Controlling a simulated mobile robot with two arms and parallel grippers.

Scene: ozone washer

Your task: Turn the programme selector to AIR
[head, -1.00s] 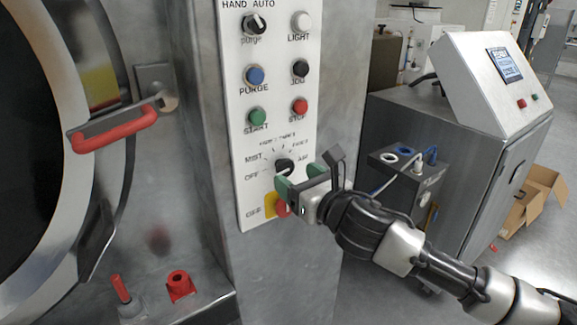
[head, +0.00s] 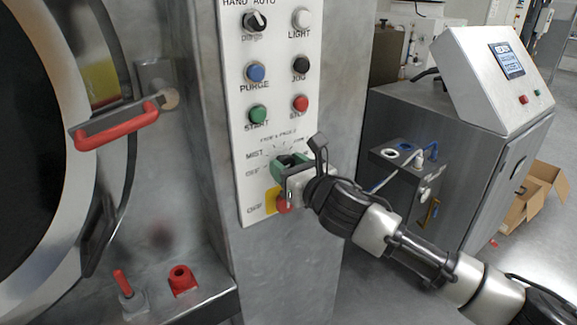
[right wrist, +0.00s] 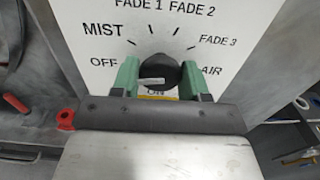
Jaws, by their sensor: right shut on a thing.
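The programme selector is a black knob (right wrist: 160,72) on a white panel, ringed by tick marks. In the right wrist view the labels run from OFF and MIST on the left over FADE 1, FADE 2 and FADE 3 to AIR (right wrist: 211,70) on the right. My right gripper (right wrist: 163,78) has its green fingers on both sides of the knob and is shut on it. A pale mark shows low on the knob's left side, but I cannot tell its setting. In the head view my right gripper (head: 290,168) mostly covers the selector. My left gripper is out of view.
A red button on a yellow plate (head: 271,202) sits just below the selector. START, STOP, PURGE and JOG buttons are above it on the panel (head: 278,125). A red door handle (head: 118,130) is at left. A grey cabinet (head: 430,150) stands at right.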

